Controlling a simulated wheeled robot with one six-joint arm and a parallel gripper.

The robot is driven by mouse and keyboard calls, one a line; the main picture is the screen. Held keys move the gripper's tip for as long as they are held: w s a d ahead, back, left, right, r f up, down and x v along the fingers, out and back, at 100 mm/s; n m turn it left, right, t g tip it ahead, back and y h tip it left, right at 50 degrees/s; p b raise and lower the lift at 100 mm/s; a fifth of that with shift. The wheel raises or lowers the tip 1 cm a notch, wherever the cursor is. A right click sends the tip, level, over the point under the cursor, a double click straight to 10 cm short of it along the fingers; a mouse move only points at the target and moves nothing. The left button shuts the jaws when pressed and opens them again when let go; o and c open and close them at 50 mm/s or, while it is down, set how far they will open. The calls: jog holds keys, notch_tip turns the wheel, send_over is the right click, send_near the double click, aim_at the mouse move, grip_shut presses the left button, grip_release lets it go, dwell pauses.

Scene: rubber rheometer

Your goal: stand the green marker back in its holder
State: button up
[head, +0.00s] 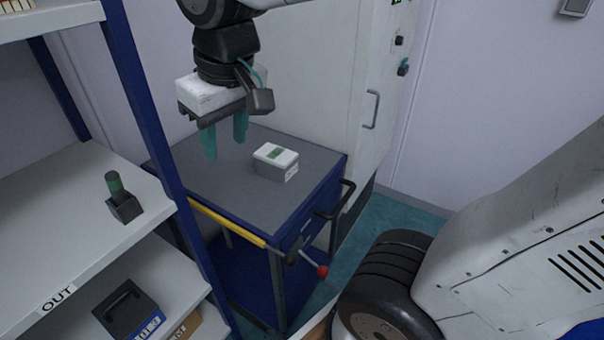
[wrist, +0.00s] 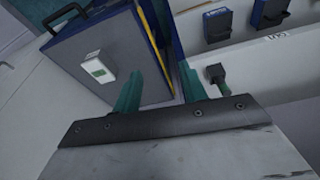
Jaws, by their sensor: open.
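The green marker (head: 115,184), dark-capped with a green band, stands upright or nearly so in a small dark block holder (head: 124,208) on the white shelf at the left. In the wrist view, the marker (wrist: 222,88) and the holder (wrist: 215,73) show just beyond the right finger. The marker's lower end is hidden inside the holder. My gripper (head: 225,147) is open, its teal fingers pointing down, empty, above the trolley and well to the right of the marker. Its fingers also show in the wrist view (wrist: 160,88).
A white box with a green label (head: 276,160) sits on the grey trolley top (head: 235,195). A blue shelf post (head: 150,110) stands between trolley and shelf. A yellow bar (head: 226,222) runs along the trolley's edge. A dark bin (head: 126,308) is on the lower shelf.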

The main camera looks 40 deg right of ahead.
jog(key=s+d+f+m, duration=0.1)
jog(key=s+d+f, duration=0.1)
jog(key=s, duration=0.3)
jog(key=s+d+f+m+g, duration=0.1)
jog(key=s+d+f, duration=0.1)
jog(key=s+d, duration=0.2)
jog(key=shift+s+f+g, duration=0.3)
jog(key=shift+s+f, duration=0.05)
jog(key=shift+s, duration=0.75)
jog(key=shift+c, duration=0.6)
jog(key=shift+s, duration=0.1)
